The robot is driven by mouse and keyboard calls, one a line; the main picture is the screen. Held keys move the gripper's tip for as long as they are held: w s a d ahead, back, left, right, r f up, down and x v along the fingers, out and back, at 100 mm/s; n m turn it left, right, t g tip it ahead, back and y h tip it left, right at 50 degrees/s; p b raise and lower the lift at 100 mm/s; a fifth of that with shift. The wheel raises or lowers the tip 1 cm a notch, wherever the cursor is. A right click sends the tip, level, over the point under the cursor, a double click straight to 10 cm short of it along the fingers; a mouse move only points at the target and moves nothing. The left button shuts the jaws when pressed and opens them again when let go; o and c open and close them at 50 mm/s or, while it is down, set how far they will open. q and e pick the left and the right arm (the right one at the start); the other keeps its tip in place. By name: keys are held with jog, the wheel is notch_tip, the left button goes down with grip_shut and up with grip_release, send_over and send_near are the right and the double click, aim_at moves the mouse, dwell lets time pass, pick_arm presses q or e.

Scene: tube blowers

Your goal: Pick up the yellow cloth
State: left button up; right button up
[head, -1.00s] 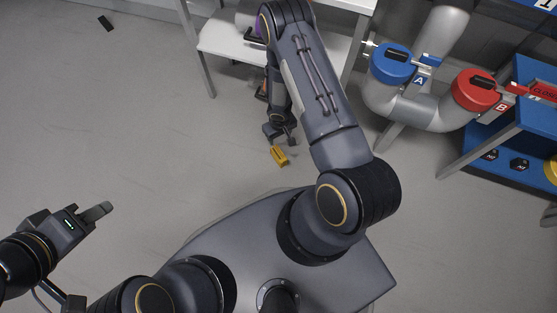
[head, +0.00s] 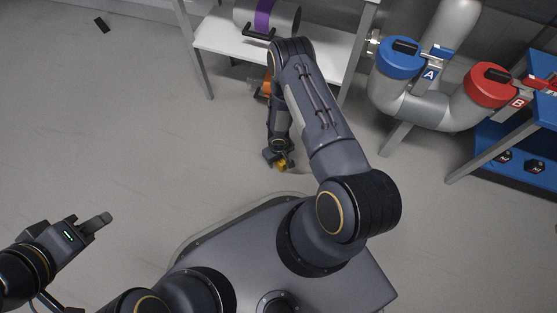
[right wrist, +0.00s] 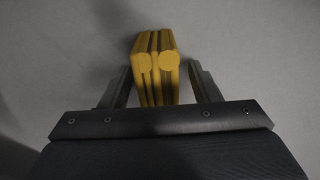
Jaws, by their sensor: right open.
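The yellow cloth (head: 283,166) is a small folded yellow bundle on the grey floor, partly hidden by my right gripper in the head view. In the right wrist view the yellow cloth (right wrist: 155,65) stands between the two fingers, with a small gap visible on each side. My right gripper (head: 281,161) points down at the cloth; it also shows in the right wrist view (right wrist: 160,85), open, its fingers on either side of the cloth. My left gripper (head: 103,221) is over the floor at the lower left, away from the cloth; its finger gap is not clear.
A white shelf table (head: 222,41) with a grey cylinder (head: 285,18) banded in purple stands behind my right arm. At the right are grey pipes with a blue cap (head: 400,58) and a red cap (head: 490,86), and a blue table (head: 543,118).

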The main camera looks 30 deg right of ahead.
jog(key=c, duration=1.1)
jog(key=shift+r, duration=0.15)
jog(key=shift+r, duration=0.25)
notch_tip(320, 180, up, 2)
jog(key=shift+r+p, duration=0.2)
jog(key=shift+p, duration=0.65)
jog(key=a+r+p, duration=0.2)
jog(key=a+r, duration=0.1)
jog(key=a, duration=0.1)
jog(key=a+r+p, duration=0.2)
jog(key=a+r, duration=0.1)
jog(key=a, duration=0.2)
jog(key=w+a+r+p, duration=0.1)
jog(key=a+r+p, duration=0.1)
jog(key=a+r, duration=0.2)
jog(key=shift+w+a, duration=0.1)
jog(key=shift+a, duration=0.35)
jog(key=shift+f, duration=0.1)
